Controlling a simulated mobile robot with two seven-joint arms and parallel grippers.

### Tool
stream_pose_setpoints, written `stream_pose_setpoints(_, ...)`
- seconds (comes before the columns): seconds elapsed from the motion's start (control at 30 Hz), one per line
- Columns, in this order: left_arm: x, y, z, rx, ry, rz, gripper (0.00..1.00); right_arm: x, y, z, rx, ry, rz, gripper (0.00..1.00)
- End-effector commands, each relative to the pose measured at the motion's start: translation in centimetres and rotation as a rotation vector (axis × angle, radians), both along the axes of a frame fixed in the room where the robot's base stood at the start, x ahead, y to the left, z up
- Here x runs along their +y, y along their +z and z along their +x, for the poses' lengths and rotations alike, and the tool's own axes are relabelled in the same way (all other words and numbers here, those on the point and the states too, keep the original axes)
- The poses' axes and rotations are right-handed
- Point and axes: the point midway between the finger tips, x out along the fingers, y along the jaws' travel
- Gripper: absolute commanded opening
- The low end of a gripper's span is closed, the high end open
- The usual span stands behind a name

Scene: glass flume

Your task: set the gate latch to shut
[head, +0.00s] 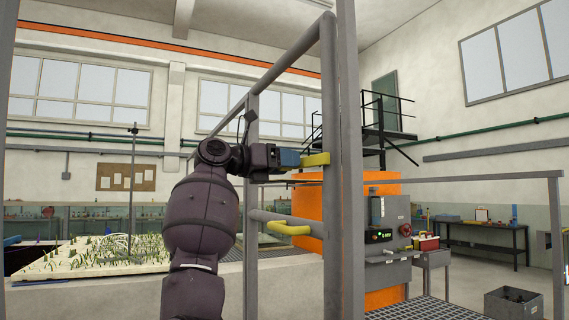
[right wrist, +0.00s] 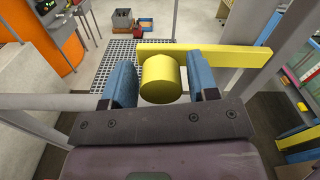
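The gate latch is a yellow bar (head: 316,160) by the grey gate post in the head view. In the right wrist view the yellow bar (right wrist: 222,56) runs level to the right, with a round yellow knob (right wrist: 158,76) standing out towards me. My right gripper (head: 289,158) reaches the latch from the left. The fingers hide the knob in the head view. My left gripper is not in view.
Grey posts and rails (head: 327,110) stand close to my right arm. Beyond are an orange cabinet (head: 382,188) with a grey control box (head: 391,238), and a dark crate (head: 512,304) on the floor.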

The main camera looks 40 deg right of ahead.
Motion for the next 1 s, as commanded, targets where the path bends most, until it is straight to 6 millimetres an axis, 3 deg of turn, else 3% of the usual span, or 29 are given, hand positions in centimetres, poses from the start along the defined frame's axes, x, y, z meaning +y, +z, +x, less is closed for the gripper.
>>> stream_pose_setpoints(0.03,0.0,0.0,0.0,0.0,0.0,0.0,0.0,0.0,0.0,0.0,0.0,0.0,0.0,0.46)
stream_pose_setpoints(0.33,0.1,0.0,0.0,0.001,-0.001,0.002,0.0,0.0,0.0,0.0,0.0,0.0,0.0,0.0)
stream_pose_setpoints(0.53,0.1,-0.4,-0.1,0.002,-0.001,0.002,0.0,0.2,0.0,-0.4,-0.002,0.0,-0.001,0.0)
stream_pose_setpoints(0.8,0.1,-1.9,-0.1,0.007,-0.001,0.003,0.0,0.8,-0.2,-2.5,-0.001,-0.001,0.0,0.0)
stream_pose_setpoints(1.0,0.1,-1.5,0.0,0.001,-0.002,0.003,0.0,0.9,0.0,-2.7,0.0,-0.003,0.0,0.0)
